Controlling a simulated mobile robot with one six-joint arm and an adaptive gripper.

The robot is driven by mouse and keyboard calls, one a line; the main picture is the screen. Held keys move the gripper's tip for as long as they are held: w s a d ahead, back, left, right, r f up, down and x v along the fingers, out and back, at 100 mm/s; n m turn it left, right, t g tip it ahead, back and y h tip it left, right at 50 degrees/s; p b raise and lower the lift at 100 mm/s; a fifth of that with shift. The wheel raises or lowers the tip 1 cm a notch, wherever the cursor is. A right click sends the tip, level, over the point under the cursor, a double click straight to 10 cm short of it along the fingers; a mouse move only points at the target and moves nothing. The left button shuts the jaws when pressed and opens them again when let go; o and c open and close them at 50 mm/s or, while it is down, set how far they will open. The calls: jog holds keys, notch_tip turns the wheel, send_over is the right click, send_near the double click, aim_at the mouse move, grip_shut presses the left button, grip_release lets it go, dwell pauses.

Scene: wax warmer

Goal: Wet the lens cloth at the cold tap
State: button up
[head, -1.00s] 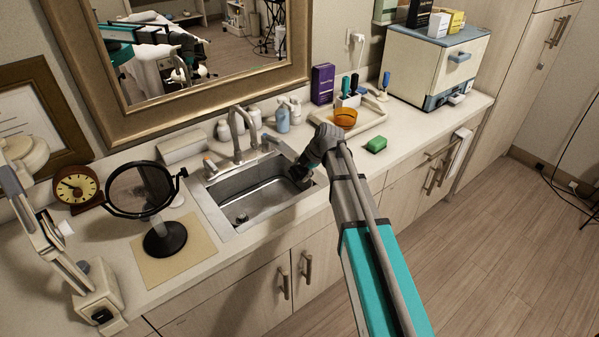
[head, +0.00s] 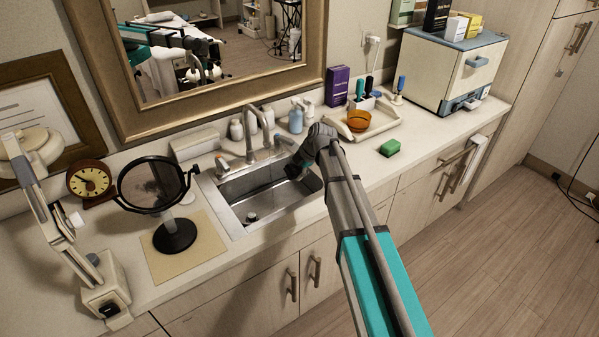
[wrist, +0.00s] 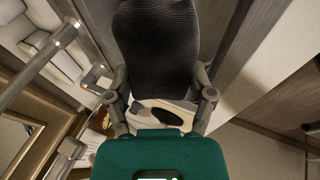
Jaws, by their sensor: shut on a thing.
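My gripper (wrist: 160,98) is shut on a dark grey ribbed cloth, the lens cloth (wrist: 155,45), which fills the upper middle of the wrist view. In the head view my gripper (head: 293,170) is over the right end of the sink (head: 232,187), right of the curved tap (head: 250,135). There the cloth cannot be told apart from the dark gripper. The tap has a lever on each side; the left one has an orange-red end (head: 219,163). I cannot see any running water. Metal tap parts (wrist: 40,65) also show at the left of the wrist view.
A round mirror (head: 174,235) on a tan mat stands left of the sink. Pump bottles (head: 296,118) stand behind it. The front counter edge runs below my arm.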

jog(key=w+a+f+b, duration=0.1)
jog(key=w+a, duration=0.2)
jog(key=a, duration=0.3)
jog(key=shift+a+f, duration=0.25)
jog(key=shift+a, duration=0.1)
jog(key=shift+w, duration=0.1)
dwell(0.4)
dwell(0.5)
jog(key=s+d, duration=0.3)
jog(key=s, duration=0.4)
jog(key=shift+s, duration=0.15)
dwell(0.7)
jog(key=shift+s+d+r, duration=0.1)
jog(key=shift+d, duration=0.05)
dwell(1.4)
jog(key=s+d+r+p, duration=0.2)
jog(key=s+r+p, duration=0.1)
jog(key=s, duration=0.1)
jog(key=shift+s+r+p, duration=0.2)
jog(key=shift+r+p, duration=0.15)
jog(key=shift+r, duration=0.05)
dwell(0.3)
